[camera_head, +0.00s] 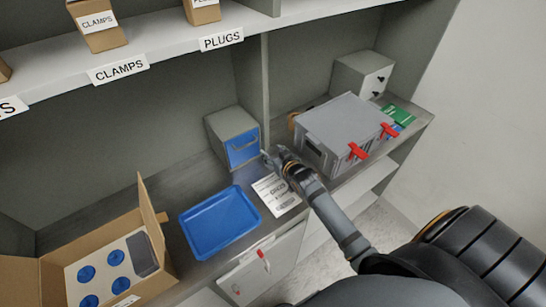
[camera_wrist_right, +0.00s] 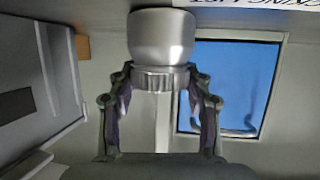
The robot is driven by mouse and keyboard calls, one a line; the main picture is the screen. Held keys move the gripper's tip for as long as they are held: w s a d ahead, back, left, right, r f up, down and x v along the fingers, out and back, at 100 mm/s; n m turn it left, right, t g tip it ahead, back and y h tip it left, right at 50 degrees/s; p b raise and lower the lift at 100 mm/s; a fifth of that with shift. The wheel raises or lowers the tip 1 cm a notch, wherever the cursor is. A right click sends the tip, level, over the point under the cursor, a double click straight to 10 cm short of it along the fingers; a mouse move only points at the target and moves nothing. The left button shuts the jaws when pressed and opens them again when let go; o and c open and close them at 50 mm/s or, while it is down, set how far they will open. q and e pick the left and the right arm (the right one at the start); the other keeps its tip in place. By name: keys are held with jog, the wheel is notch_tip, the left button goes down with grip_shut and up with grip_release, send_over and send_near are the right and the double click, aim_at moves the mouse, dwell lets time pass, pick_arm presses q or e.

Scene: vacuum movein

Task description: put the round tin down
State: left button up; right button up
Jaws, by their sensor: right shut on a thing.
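The round tin (camera_wrist_right: 162,40) shows in the right wrist view as a smooth silver cylinder with a ribbed band at its gripper end. My right gripper (camera_wrist_right: 160,82) is shut on it, with one finger at each side of the ribbed band. In the head view my right gripper (camera_head: 275,160) is over the grey counter, in front of the blue-fronted box and left of the grey crate. The tin is too small and covered there to make out. Whether it touches the counter I cannot tell. My left gripper is not in view.
The blue-fronted box (camera_head: 233,138) stands behind the gripper. Printed sheets (camera_head: 277,193) and a blue tray (camera_head: 220,222) lie nearer. A grey crate with red latches (camera_head: 343,125) is at right. An open cardboard box (camera_head: 150,215) is at left. A shelf (camera_head: 165,50) runs above.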

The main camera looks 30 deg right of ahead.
jog(key=shift+r, duration=0.5)
jog(key=s+a+r, duration=0.3)
jog(key=s+r, duration=0.9)
jog(key=s, duration=0.1)
jog(key=shift+s, duration=0.35)
jog(key=shift+d, duration=0.1)
